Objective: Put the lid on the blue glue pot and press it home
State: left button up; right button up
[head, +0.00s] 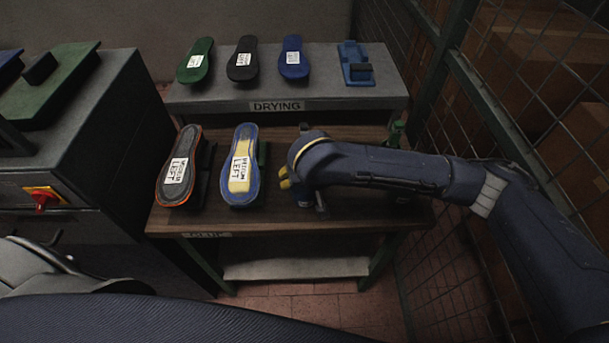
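My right arm reaches in from the right over the wooden bench. My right gripper (309,197) points down at the bench's middle, mostly hidden under its own wrist. A small blue item, which looks like the glue pot (304,204), shows beneath and beside the fingers. A small yellow part (285,178) shows just left of the gripper; I cannot tell whether it belongs to the pot or its lid. I cannot make out the lid, or whether the fingers are closed on anything. My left gripper is not in view.
Two soles labelled "MEDIUM LEFT", one orange-edged (177,183) and one blue-edged (240,187), stand on the bench's left. Behind is the drying shelf (215,97) with several items. A dark machine (95,150) stands left; a wire mesh fence (530,100) bounds the right.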

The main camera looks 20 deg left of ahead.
jog(key=shift+f, duration=0.1)
jog(key=o, duration=0.9)
jog(key=shift+r, duration=3.55)
